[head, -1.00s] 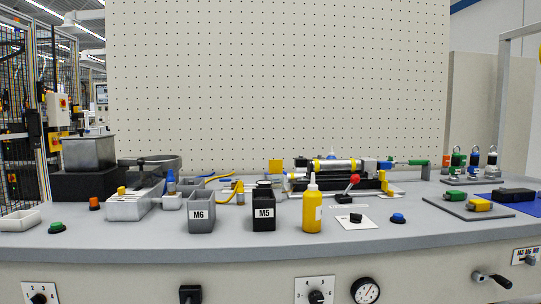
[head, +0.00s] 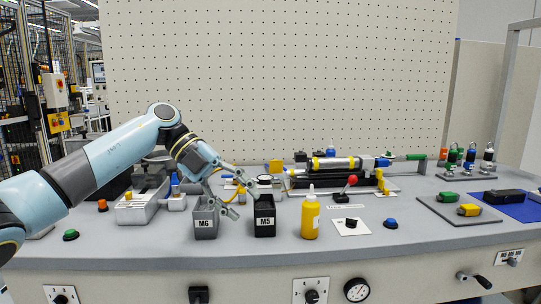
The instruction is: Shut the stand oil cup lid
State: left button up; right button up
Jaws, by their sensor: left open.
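My left arm reaches in from the left. I cannot tell whether a lid there is open or shut. My right gripper is not in view.
A yellow bottle (head: 311,217) stands right of the M5 bin. A red-knobbed lever (head: 351,181) and a blue button (head: 390,223) are farther right.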

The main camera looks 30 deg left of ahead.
aim_at(276, 167)
jog(key=i+j, duration=1.2)
